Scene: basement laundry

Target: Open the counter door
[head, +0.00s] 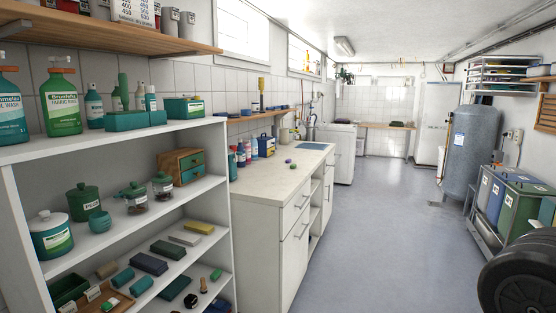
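The white counter (272,190) with a pale worktop stands left of centre, beyond the open shelf unit. Its front faces the aisle on the right. A drawer front sits at the top of its near end, with a short metal handle. Below it is a taller counter door (296,265), which looks closed, with a slanted-looking bar handle (303,230) near its upper edge. Farther along the counter are an open shelf section and another narrow front with a handle (329,188). My gripper is not in view.
An open white shelf unit (222,175) full of bottles, jars and boxes fills the left foreground. Grey floor (375,230) is clear along the aisle. Sorting bins (520,205) and a grey tank (473,150) stand on the right. A white washer-like appliance (343,160) stands beyond the counter.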

